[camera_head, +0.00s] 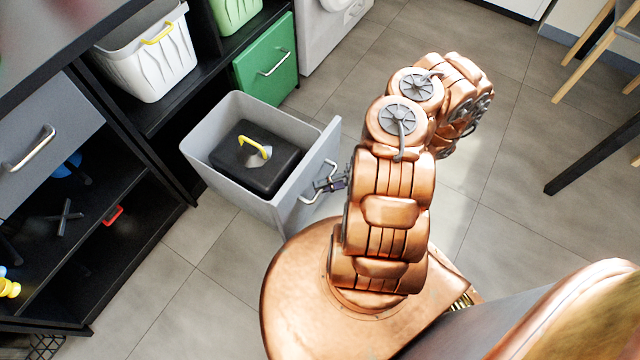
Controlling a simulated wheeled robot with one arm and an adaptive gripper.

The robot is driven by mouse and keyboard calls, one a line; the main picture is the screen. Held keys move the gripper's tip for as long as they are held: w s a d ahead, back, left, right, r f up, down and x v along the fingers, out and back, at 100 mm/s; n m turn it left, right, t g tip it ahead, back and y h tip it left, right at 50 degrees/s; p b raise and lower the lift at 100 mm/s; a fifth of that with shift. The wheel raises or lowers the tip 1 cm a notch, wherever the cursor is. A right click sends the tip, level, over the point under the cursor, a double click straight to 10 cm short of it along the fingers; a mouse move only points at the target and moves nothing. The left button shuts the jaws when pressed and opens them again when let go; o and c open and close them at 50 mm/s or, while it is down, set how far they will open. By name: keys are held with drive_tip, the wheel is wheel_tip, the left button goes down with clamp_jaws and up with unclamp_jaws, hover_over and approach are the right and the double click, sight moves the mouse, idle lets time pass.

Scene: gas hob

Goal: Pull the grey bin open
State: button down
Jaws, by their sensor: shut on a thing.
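The grey bin (232,108) is pulled well out of the black shelf unit, and its open top shows. A black box with a yellow handle (262,178) sits inside it. The bin's front panel (300,190) faces my arm and carries a metal bar handle (326,172). My gripper (328,184) is at this handle, shut on it. The fingertips are small in the view and partly hidden by my copper arm.
A green drawer (265,72) is shut beside the bin, and a white basket (150,60) stands on the shelf above. A grey drawer (50,130) is at the left. The tiled floor is clear behind my arm, with a dark table leg (590,155) at the right.

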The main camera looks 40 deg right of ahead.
drive_tip(key=shift+d, duration=0.1)
drive_tip(key=c, duration=1.2)
unclamp_jaws()
drive_tip(key=v, duration=1.1)
drive_tip(key=shift+s+d, duration=0.1)
drive_tip(key=shift+d, duration=0.3)
drive_tip(key=shift+r, duration=0.1)
